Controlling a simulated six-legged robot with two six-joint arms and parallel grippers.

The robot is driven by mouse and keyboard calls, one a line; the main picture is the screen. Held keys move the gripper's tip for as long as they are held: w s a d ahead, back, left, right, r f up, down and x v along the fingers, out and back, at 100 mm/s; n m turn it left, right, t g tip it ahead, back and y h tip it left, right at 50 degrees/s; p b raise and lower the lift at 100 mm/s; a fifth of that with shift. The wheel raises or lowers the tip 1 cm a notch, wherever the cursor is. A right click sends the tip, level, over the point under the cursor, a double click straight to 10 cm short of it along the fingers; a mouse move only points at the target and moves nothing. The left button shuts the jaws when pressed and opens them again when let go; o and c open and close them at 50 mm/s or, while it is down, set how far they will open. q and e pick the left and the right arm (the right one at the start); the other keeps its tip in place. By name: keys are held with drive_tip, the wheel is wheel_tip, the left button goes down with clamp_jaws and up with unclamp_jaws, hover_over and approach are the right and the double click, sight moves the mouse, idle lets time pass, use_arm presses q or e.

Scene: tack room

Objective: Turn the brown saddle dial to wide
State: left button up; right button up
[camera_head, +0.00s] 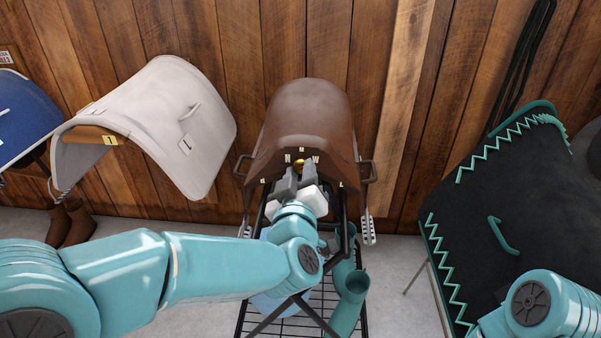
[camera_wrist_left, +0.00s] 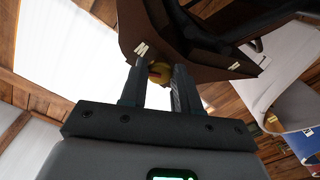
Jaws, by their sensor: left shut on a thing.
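The brown saddle (camera_head: 311,112) sits on a black rack against the plank wall, in the middle of the head view. A small brass dial (camera_head: 298,165) is on its front face, with pale letters around it, an N and a W among them. My left gripper (camera_head: 299,174) is at the dial from the front, its fingers shut on it. In the left wrist view the yellowish dial (camera_wrist_left: 160,72) shows between the fingertips (camera_wrist_left: 158,76), below a pale M. The dial's pointing direction is hidden. My right gripper is out of view; only part of that arm shows at lower right.
A white saddle pad (camera_head: 160,115) hangs at left, with a blue one (camera_head: 22,112) beyond it. A black pad with teal trim (camera_head: 530,200) stands at right. Teal tubes (camera_head: 347,298) are on the wire rack below the saddle. Brown boots (camera_head: 72,224) stand on the floor.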

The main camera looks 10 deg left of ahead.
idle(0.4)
use_arm(q)
drive_tip(key=o, duration=1)
drive_tip(key=s, duration=1.6)
drive_tip(key=shift+s+d, duration=0.15)
drive_tip(key=shift+d, duration=0.1)
